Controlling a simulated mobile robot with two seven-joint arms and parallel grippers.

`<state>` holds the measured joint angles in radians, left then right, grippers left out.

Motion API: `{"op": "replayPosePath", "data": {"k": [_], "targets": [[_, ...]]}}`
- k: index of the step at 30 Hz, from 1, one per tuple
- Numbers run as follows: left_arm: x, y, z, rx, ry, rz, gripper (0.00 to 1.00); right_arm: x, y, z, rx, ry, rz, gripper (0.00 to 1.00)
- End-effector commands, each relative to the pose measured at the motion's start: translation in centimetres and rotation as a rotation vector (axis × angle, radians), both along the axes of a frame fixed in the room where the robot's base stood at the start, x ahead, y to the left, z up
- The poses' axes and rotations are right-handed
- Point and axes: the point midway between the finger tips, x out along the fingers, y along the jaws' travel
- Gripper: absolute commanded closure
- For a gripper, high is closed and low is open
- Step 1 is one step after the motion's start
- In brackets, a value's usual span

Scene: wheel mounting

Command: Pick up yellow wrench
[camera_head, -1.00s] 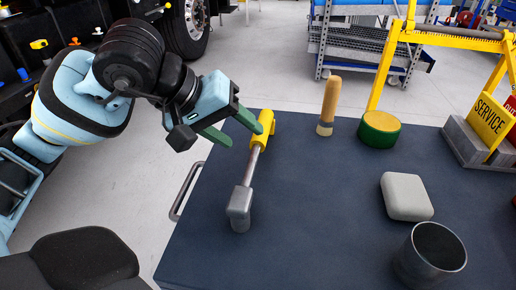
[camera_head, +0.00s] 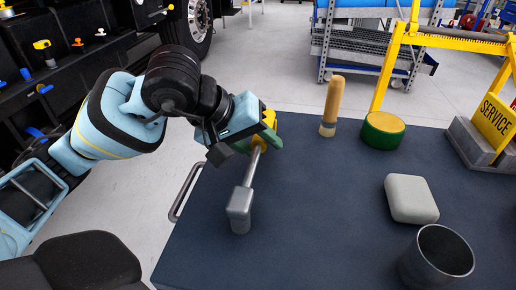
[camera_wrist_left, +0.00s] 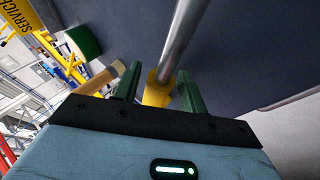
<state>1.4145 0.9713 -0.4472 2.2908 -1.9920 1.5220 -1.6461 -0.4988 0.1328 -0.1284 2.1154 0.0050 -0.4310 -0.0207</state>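The yellow wrench (camera_head: 250,172) lies on the dark blue table top, its yellow handle at the far end and its grey shaft and blocky grey head toward the near side. My left gripper (camera_head: 262,138) is at the yellow handle and covers part of it in the head view. In the left wrist view, the green fingers of my left gripper (camera_wrist_left: 157,88) stand on either side of the yellow handle of the wrench (camera_wrist_left: 158,92). The fingers look open, with narrow gaps beside the handle. My right gripper is not in view.
On the table (camera_head: 310,215) stand a wooden-handled tool (camera_head: 331,103), a green and yellow round block (camera_head: 383,130), a grey rounded block (camera_head: 410,199) and a metal cup (camera_head: 437,257). A yellow service stand (camera_head: 495,122) is at the right. The table's middle is clear.

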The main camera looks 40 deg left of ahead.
Motion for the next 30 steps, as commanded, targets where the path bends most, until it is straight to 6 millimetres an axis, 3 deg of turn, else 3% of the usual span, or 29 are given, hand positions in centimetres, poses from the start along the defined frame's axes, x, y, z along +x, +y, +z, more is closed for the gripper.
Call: {"op": "replayPosePath", "data": {"k": [2, 9, 20, 23, 30], "targets": [[0.0, 0.0, 0.0, 0.0, 0.0, 0.0, 0.69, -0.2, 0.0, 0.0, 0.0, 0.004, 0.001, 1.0], [0.0, 0.0, 0.0, 0.0, 0.0, 0.0, 1.0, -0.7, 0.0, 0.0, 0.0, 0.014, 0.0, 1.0], [0.0, 0.0, 0.3, -0.001, -0.004, 0.001, 1.0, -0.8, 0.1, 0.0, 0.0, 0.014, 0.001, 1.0], [0.1, 0.0, 1.2, -0.002, -0.007, 0.0, 1.0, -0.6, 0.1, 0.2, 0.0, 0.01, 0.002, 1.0], [0.0, 0.0, 5.6, -0.002, -0.01, 0.001, 1.0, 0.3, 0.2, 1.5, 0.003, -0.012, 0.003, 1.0]]}}
